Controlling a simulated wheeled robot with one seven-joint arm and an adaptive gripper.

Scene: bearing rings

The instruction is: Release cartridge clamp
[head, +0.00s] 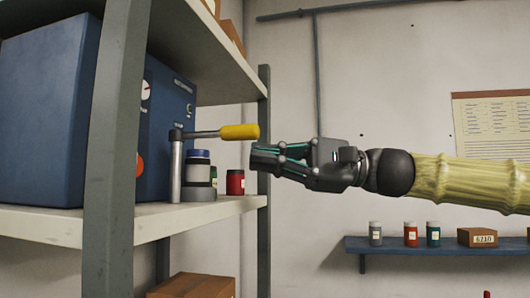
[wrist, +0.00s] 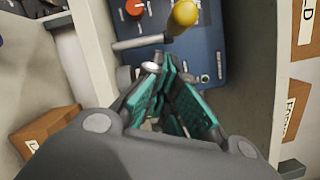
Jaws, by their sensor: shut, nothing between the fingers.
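The clamp lever has a yellow grip (head: 239,132) on a metal rod. The rod runs about level from the top of a silver post (head: 176,170), in front of a blue machine (head: 168,118). A dark-and-white cartridge with a blue cap (head: 199,168) stands upright on a grey base, just right of the post. My gripper (head: 262,158) is shut and empty, a little right of and below the yellow grip, apart from it. In the wrist view the yellow grip (wrist: 184,14) shows beyond my closed fingers (wrist: 172,80).
A red jar (head: 235,182) stands on the shelf (head: 150,221) near my fingertips; a green one is partly hidden behind the cartridge. The upper shelf and a grey upright (head: 114,150) frame the machine. A wall shelf (head: 440,244) with jars and a box is at lower right.

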